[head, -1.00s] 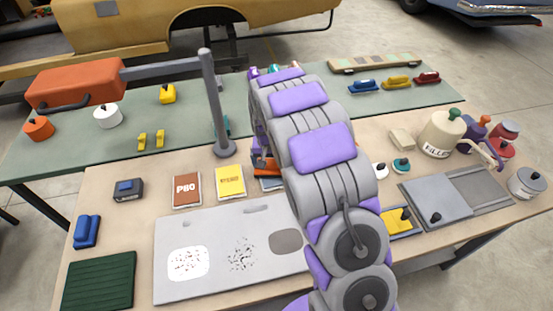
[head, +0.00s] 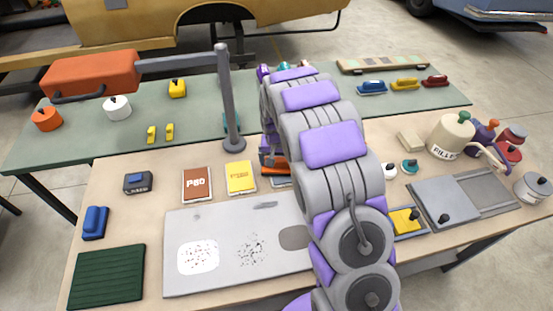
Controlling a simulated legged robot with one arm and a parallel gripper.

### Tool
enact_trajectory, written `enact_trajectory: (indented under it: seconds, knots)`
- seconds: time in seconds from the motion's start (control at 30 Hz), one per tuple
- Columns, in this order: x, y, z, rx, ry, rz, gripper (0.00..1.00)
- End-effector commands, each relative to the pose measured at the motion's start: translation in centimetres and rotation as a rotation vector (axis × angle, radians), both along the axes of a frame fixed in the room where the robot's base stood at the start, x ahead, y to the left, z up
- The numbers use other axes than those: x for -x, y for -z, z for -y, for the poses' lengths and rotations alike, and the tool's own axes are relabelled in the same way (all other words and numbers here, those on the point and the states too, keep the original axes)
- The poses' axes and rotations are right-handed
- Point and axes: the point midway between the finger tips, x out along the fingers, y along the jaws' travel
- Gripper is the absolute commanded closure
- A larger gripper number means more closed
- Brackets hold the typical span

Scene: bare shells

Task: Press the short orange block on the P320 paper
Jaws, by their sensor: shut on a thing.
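My gripper (head: 268,152) is mostly hidden behind my own arm, at the right of the paper row. It is shut on an orange block (head: 274,167), of which only a small part shows. The block is low over a sheet (head: 279,183) with a bluish-grey edge. I cannot tell whether it touches the sheet. The sheet's label is hidden, so I cannot read P320 on it. To its left lie a yellow sheet (head: 241,177) with unclear print and a brown sheet (head: 197,185) marked P80.
A grey post (head: 228,105) with a side arm stands behind the sheets. A pale panel (head: 218,222) lies in front of them. A filler pot (head: 451,135) and grey sliding tray (head: 443,201) are at the right. A green ridged mat (head: 107,276) is front left.

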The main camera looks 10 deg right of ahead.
Motion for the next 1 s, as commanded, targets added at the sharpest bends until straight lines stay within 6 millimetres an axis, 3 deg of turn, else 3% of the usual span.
enact_trajectory:
  seconds: [0.17, 0.57, 1.0]
  knots:
    - [0.0, 0.0, 0.7, -0.007, 0.003, 0.0, 0.4]
    - [0.0, 0.1, -0.6, 0.008, 0.002, -0.001, 0.4]
    - [0.0, 0.2, 0.4, -0.003, 0.003, -0.002, 0.4]
